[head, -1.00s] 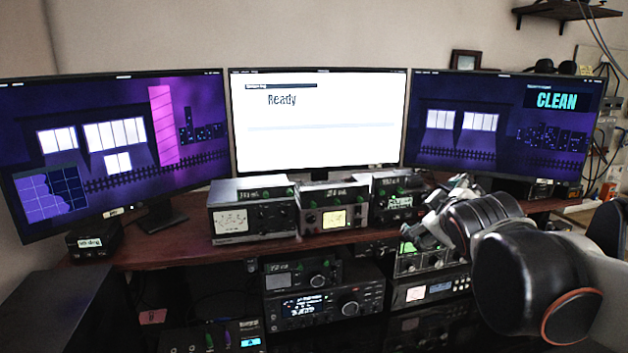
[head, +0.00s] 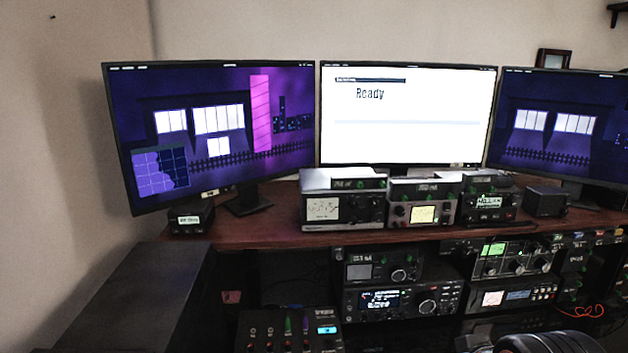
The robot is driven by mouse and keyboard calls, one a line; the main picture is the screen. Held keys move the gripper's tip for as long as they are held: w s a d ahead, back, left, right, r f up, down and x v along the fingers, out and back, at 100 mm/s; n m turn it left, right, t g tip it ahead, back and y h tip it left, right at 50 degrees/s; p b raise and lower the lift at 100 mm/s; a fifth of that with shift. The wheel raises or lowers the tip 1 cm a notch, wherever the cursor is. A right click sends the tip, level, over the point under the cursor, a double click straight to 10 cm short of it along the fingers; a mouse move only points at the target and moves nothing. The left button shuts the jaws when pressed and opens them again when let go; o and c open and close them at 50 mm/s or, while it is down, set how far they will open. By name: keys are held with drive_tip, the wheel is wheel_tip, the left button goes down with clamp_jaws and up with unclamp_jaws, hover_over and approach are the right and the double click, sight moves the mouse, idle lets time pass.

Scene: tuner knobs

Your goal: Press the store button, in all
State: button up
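No button that I can read as the store button shows clearly; labels on the gear are too small or blurred. A small black box with a lit label (head: 190,220) sits at the desk's left end, under the left monitor. A black panel with knobs, sliders and a cyan display (head: 290,330) stands low at the front. My arm shows as a dark rounded link at the bottom right edge. Only a sliver of what seems to be my gripper (head: 482,347) shows beside it. Its fingers are cut off by the frame, and I see no contact with anything.
Several radio units, one with a pale meter (head: 322,209), line the wooden desk (head: 262,231) below the centre monitor (head: 408,125). More units, such as a large tuner (head: 402,301), fill the shelf below. A dark cabinet (head: 135,295) stands at left. Red cable (head: 590,312) lies at lower right.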

clamp_jaws()
idle(1.4)
